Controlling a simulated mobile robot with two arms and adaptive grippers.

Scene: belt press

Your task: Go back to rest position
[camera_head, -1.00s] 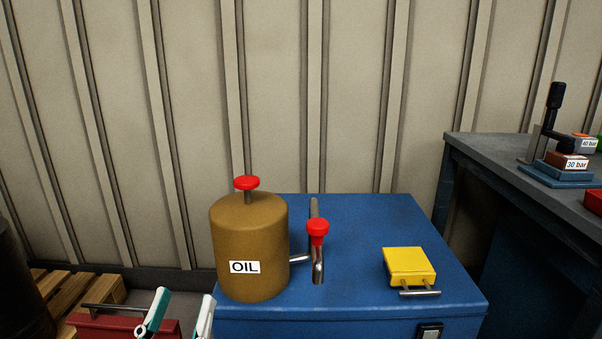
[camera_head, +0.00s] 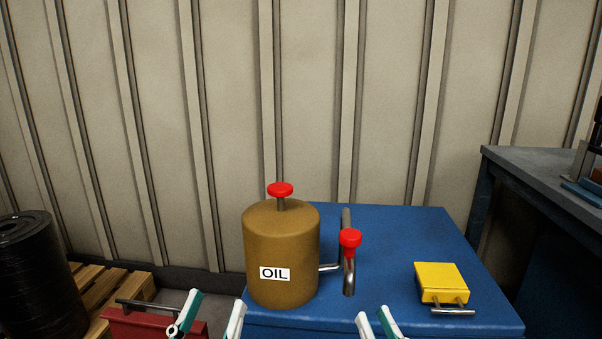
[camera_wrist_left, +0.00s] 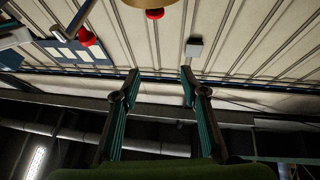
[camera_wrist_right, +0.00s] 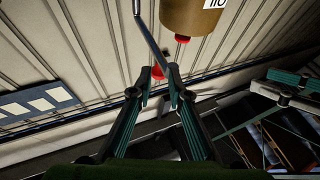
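My left gripper (camera_head: 214,306) is at the bottom of the head view, left of the blue cabinet, its fingers apart. In the left wrist view (camera_wrist_left: 160,76) there is a wide empty gap between its fingertips. My right gripper (camera_head: 374,320) is at the bottom edge, in front of the cabinet. In the right wrist view (camera_wrist_right: 155,82) its fingertips are closer together, with a gap and nothing held. Both grippers appear apart from the things around them.
The blue cabinet (camera_head: 400,235) carries a brown OIL tank (camera_head: 281,245), a red-handled valve (camera_head: 350,238) and a yellow box (camera_head: 440,280). A red case (camera_head: 140,324), pallet (camera_head: 115,290) and black roll (camera_head: 38,270) are left. A grey bench (camera_head: 540,172) stands right.

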